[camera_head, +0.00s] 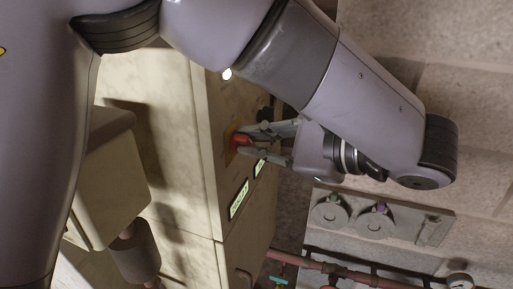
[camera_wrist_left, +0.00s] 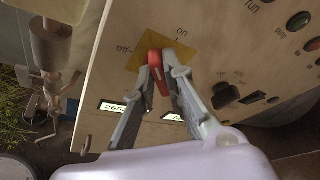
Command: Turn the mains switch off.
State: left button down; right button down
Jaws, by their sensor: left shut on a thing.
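The mains switch (camera_head: 241,139) has a red handle on a yellow plate (camera_wrist_left: 178,52) on the front of the beige cabinet. In the left wrist view the red handle (camera_wrist_left: 158,72) lies between the fingers, with "off" printed to its left and "on" to its upper right. The handle's exact pointing is hard to tell because the fingers cover its sides. My left gripper (camera_head: 247,143) is shut on the red handle and reaches it from the right in the head view. My right gripper is not in view.
Lit displays (camera_head: 239,199) sit near the switch. A black knob (camera_wrist_left: 225,94) and a red button (camera_wrist_left: 299,21) are on the same panel. A beige box (camera_head: 110,180) projects at the left. Wall dials (camera_head: 330,210) and a reddish pipe (camera_head: 340,272) are at the lower right.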

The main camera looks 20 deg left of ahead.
pick_arm(q)
jog(key=n+t+y+b, duration=0.1)
jog(key=n+b, duration=0.1)
jog(key=b, duration=0.3)
jog(key=f+n+t+b, duration=0.1)
jog(key=n+b, duration=0.2)
jog(key=b, duration=0.2)
jog(key=n+y+b, duration=0.1)
jog(key=n+b, duration=0.2)
jog(key=b, duration=0.2)
jog(key=shift+s+f+t+y, duration=0.15)
jog(key=shift+s+t+y, duration=0.15)
jog(key=shift+t, duration=0.1)
jog(key=c, duration=1.7)
grip_release()
jog(key=shift+o, duration=0.2)
